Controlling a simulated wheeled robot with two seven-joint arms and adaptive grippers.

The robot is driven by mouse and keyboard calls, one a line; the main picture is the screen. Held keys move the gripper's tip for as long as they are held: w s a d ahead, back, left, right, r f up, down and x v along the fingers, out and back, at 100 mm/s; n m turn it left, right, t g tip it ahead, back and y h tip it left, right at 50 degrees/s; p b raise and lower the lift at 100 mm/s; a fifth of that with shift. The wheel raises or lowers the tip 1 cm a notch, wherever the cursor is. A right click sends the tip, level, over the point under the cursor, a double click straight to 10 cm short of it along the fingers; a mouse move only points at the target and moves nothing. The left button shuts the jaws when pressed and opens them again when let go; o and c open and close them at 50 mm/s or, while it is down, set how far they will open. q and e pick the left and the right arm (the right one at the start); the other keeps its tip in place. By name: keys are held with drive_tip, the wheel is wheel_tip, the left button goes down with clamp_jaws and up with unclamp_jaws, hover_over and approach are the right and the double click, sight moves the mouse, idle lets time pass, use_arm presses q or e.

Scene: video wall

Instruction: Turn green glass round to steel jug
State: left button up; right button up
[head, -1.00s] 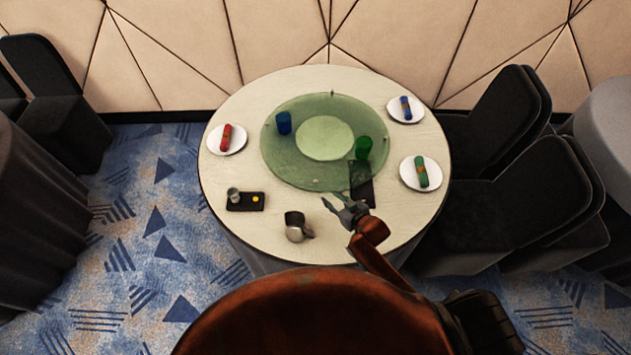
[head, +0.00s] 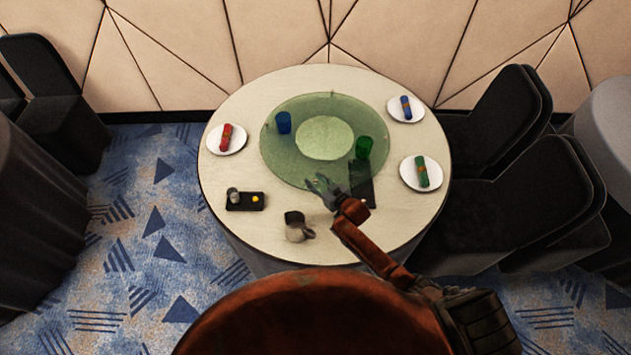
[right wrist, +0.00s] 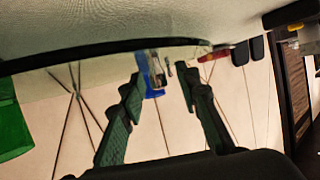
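The green glass (head: 364,147) stands upright on the right of the round, see-through green turntable (head: 290,165). A green object at the left edge of the right wrist view (right wrist: 12,125) looks like this glass. The steel jug (head: 297,228) stands on the table in front of the turntable. My right gripper (head: 319,184) is at the turntable's front rim, behind and right of the jug. Its fingers (right wrist: 160,85) are apart with nothing held between them. They look green-tinted; I cannot tell whether they touch the rim. My left gripper is not in view.
A blue glass (head: 284,123) stands on the turntable's left. A small black tray (head: 236,206) lies left of the jug. Plates with rolled napkins stand left (head: 240,140) and right (head: 434,184). A dark flat item (head: 362,190) lies beside my right gripper.

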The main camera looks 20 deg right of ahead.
clamp_jaws()
idle(0.3)
idle(0.4)
